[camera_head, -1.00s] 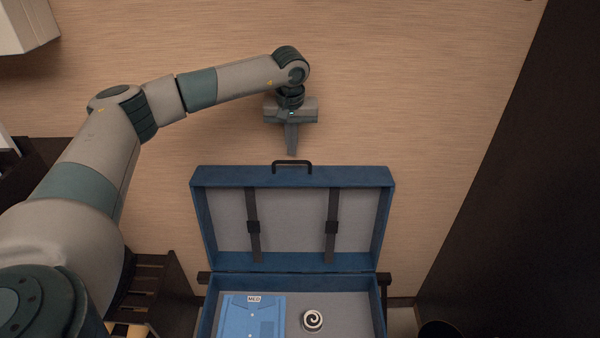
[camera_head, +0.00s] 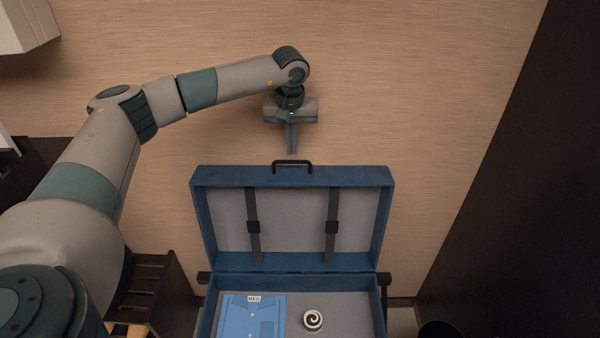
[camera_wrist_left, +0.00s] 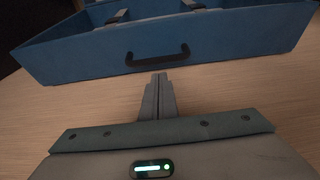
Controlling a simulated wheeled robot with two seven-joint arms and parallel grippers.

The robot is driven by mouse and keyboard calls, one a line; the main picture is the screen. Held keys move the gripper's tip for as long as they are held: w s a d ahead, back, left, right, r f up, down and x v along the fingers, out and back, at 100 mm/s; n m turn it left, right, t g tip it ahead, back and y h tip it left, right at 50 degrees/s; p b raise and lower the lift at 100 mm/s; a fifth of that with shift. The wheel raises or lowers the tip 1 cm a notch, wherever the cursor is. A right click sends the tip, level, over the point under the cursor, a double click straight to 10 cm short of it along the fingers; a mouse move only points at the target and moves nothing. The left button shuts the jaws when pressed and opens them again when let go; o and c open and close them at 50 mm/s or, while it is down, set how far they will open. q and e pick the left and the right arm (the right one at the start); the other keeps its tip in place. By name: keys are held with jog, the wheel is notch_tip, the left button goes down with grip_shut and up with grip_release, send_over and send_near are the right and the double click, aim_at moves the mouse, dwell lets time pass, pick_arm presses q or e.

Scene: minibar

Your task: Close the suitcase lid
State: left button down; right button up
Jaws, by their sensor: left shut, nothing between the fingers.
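The blue suitcase stands open in the head view, its lid (camera_head: 382,220) raised upright with the grey lining and two dark straps facing me. A black handle (camera_head: 292,163) sits on the lid's top edge; it also shows in the left wrist view (camera_wrist_left: 157,56). The suitcase base (camera_head: 376,305) holds a folded blue shirt (camera_head: 252,318) and a round black-and-white swirl item (camera_head: 313,320); its front is cut off. My left gripper (camera_head: 291,150) is shut and empty, pointing down just above and beyond the handle, apart from it. My right gripper is not in view.
The suitcase rests on a dark rack (camera_head: 204,278). A dark panel (camera_head: 520,200) stands at right, dark shelving (camera_head: 155,285) at left. A dark round bin (camera_head: 440,330) is at bottom right.

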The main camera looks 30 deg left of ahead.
aim_at(291, 168)
pick_arm(q)
jog(key=shift+f, duration=0.2)
jog(key=shift+f+b, duration=1.05)
jog(key=shift+f, duration=0.6)
jog(key=shift+s+f, duration=0.15)
jog(key=shift+f, duration=0.05)
jog(key=shift+s+a+f+b, duration=0.1)
jog(key=shift+s+f+b, duration=0.1)
jog(key=shift+b, duration=0.15)
jog(key=shift+s, duration=0.1)
